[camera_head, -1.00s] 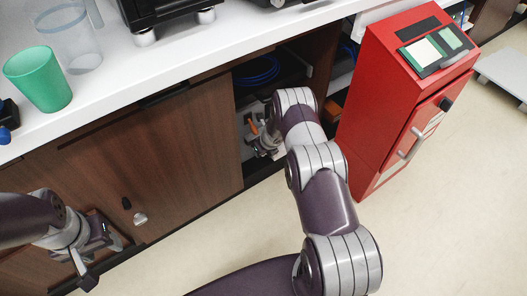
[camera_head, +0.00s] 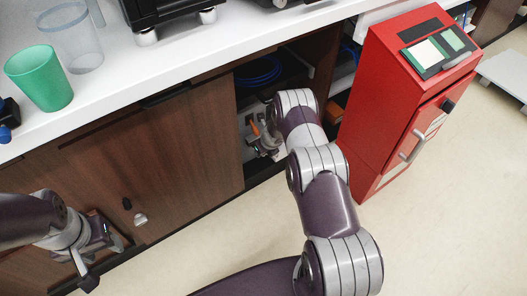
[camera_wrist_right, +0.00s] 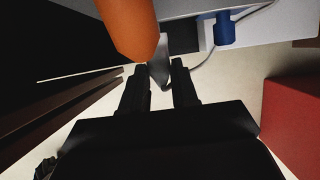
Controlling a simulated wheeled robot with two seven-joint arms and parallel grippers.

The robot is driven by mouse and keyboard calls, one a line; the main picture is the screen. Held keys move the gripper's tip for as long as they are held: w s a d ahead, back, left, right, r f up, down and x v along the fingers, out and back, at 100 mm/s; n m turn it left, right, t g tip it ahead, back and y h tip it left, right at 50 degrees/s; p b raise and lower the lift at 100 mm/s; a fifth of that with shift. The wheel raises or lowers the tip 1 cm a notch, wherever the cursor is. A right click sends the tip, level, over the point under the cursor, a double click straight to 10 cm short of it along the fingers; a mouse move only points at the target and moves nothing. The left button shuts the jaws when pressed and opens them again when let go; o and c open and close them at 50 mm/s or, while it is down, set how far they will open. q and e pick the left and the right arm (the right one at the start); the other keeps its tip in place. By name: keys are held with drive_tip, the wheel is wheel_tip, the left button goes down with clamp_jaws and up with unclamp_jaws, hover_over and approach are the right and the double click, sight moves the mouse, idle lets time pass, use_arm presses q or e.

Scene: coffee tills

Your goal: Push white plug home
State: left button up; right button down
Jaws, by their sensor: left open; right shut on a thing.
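My right gripper (camera_wrist_right: 159,76) is shut on a pale grey-white piece (camera_wrist_right: 158,70), which looks like the white plug. Only a small part of it shows between the dark fingers. A thin pale cord (camera_wrist_right: 193,76) curves just to the right of the fingertips. A dark block (camera_wrist_right: 183,38) on a light panel is just beyond the fingertips; I cannot tell if the plug touches it. In the head view my right arm reaches into the open cupboard, its gripper (camera_head: 266,148) small and partly hidden. My left gripper (camera_head: 97,258) is open and empty at lower left, before the cupboard front.
An orange part (camera_wrist_right: 128,28) hangs close above the right fingers. A blue plug (camera_wrist_right: 224,28) is to their right. A coiled blue cable (camera_head: 258,70) lies inside the cupboard. A red cabinet (camera_head: 392,100) stands right of my right arm. The counter (camera_head: 120,88) overhangs the cupboard.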

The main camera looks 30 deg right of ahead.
drive_tip(key=shift+w+a+b, duration=0.15)
drive_tip(key=shift+w+b, duration=0.15)
drive_tip(key=shift+w, duration=0.35)
drive_tip(key=shift+w, duration=0.3)
drive_tip(key=c, duration=0.8)
unclamp_jaws()
drive_tip(key=shift+r, duration=0.1)
